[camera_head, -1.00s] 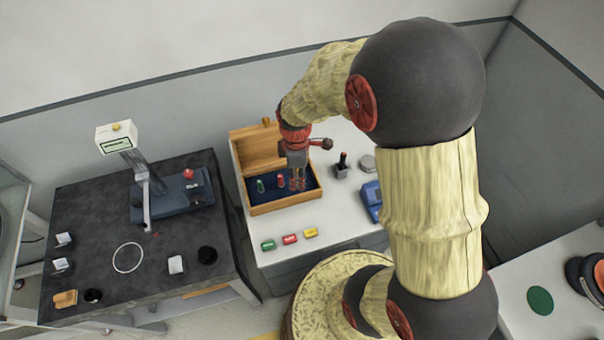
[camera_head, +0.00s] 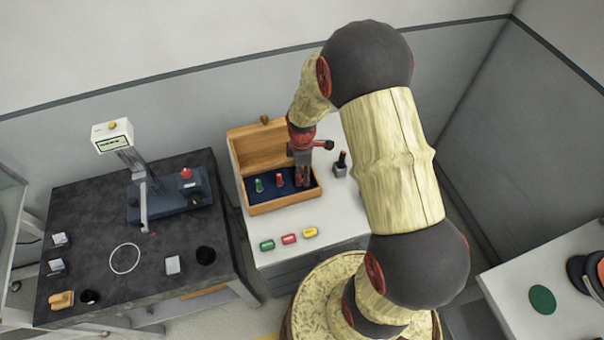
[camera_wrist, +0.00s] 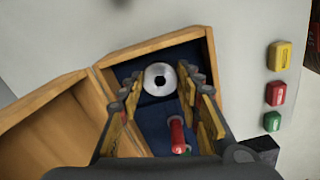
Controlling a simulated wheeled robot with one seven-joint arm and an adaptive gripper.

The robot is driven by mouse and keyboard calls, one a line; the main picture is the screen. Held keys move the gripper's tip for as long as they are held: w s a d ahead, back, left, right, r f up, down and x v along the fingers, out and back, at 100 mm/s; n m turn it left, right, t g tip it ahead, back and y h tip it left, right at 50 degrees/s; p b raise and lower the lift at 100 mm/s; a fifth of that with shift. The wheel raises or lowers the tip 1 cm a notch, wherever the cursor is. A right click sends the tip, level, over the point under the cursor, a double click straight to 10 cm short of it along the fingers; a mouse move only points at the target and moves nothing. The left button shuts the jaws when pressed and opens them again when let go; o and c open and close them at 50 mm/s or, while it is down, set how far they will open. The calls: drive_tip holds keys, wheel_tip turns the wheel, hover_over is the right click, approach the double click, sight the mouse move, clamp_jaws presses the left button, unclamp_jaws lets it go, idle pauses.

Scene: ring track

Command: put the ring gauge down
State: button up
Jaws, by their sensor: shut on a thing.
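Whether the ring touches the lining I cannot tell. A red-handled gauge (camera_head: 279,180) and a green-handled gauge (camera_head: 259,185) stand in the box to the left of my gripper.
Green (camera_head: 267,245), red (camera_head: 289,239) and yellow (camera_head: 309,232) blocks lie in front of the box. A dark post-like tool (camera_head: 341,165) stands right of it. The dark table (camera_head: 100,210) at left carries a measuring stand (camera_head: 140,165) and a white circle outline (camera_head: 125,258).

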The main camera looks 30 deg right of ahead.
drive_tip(key=shift+f, duration=0.1)
drive_tip(key=o, duration=1.3)
wheel_tip(320, 180, up, 21)
drive_tip(key=s+a+m+t+p, duration=0.1)
drive_tip(key=s+a+m, duration=0.1)
drive_tip(key=a+m, duration=0.1)
drive_tip(key=s+a+r+m+t, duration=0.2)
drive_tip(key=s+r+m, duration=0.3)
drive_tip(key=s+r, duration=0.3)
drive_tip(key=s+a+r+m+t, duration=0.2)
drive_tip(key=s+a+r+m, duration=0.2)
drive_tip(key=s+r, duration=0.4)
drive_tip(key=shift+s+a+m+t, duration=0.3)
drive_tip(key=shift+a+m, duration=0.05)
drive_tip(key=shift+m, duration=0.05)
